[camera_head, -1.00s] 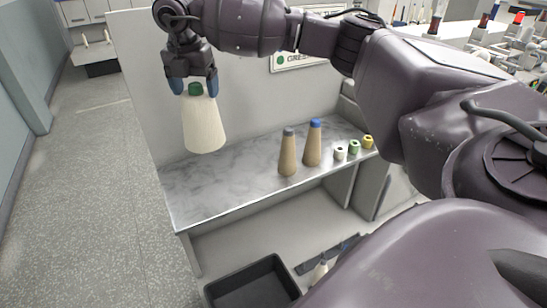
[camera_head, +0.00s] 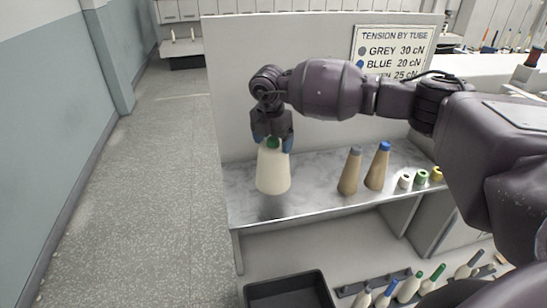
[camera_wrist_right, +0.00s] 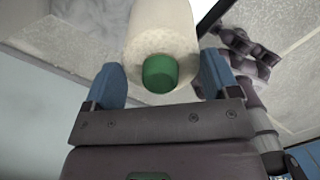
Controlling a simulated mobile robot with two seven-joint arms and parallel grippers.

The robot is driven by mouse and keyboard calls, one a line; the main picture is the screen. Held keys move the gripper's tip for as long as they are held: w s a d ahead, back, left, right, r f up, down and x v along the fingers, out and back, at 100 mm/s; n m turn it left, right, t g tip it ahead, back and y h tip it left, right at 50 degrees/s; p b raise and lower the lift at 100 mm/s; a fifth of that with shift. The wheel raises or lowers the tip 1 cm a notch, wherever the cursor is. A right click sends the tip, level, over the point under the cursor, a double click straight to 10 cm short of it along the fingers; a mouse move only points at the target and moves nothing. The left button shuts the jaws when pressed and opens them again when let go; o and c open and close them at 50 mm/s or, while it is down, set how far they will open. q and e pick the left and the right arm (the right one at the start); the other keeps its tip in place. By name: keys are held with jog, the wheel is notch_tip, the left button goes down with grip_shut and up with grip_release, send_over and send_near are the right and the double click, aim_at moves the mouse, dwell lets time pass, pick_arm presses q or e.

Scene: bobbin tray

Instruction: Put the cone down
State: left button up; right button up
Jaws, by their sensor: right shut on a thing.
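The cone (camera_head: 272,174), cream with a green tip, hangs upright under my right gripper (camera_head: 272,143), over the left part of the grey marbled table (camera_head: 314,207). A dark shadow lies on the table below its base, and a small gap seems to separate them. In the right wrist view the cone's pale body (camera_wrist_right: 160,28) and green tip (camera_wrist_right: 160,73) sit between the blue fingers of my right gripper (camera_wrist_right: 162,84), which is shut on it. My left gripper is not in view.
Two tan cones, one grey-tipped (camera_head: 350,172) and one blue-tipped (camera_head: 378,168), stand to the right, beside small white (camera_head: 405,181), green (camera_head: 421,177) and yellow (camera_head: 437,174) spools. A panel with a tension sign (camera_head: 393,50) rises behind. A black bin (camera_head: 290,291) stands below.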

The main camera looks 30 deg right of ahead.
jog(key=shift+f, duration=3.05)
